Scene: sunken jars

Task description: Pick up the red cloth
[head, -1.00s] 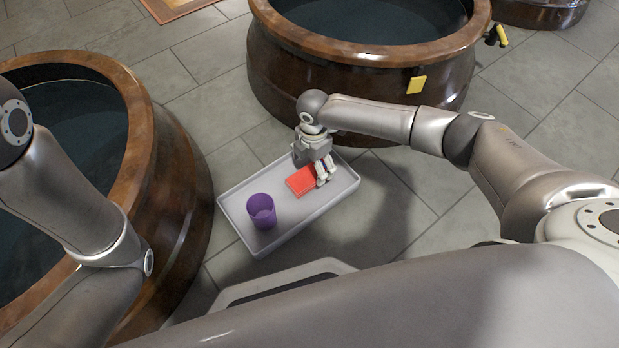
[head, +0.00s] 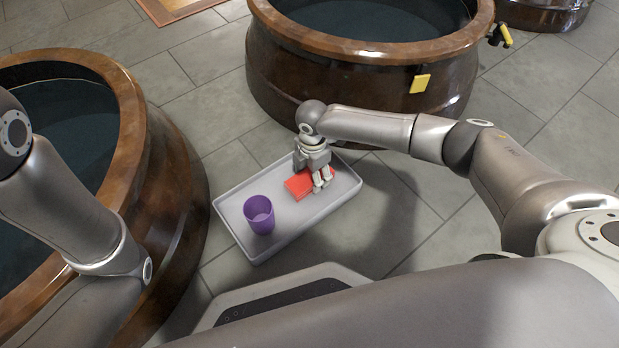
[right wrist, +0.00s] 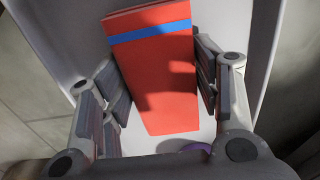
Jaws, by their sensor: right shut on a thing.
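The red cloth (head: 298,187) is a flat folded rectangle on the grey tray. In the right wrist view the cloth (right wrist: 160,85) has a blue stripe near its far end and lies between the two fingers. My right gripper (head: 322,186) is down over the cloth, with red showing on both sides of its fingers, and is shut on it. The fingers hide part of the cloth in the head view. The cloth appears to be still at tray level. My left arm shows at the left, but its gripper is out of view.
Large brown jars with dark contents stand at the left (head: 170,200) and behind the tray (head: 330,100). A yellow tag (head: 420,84) is on the back jar. Tiled floor is clear right of the tray.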

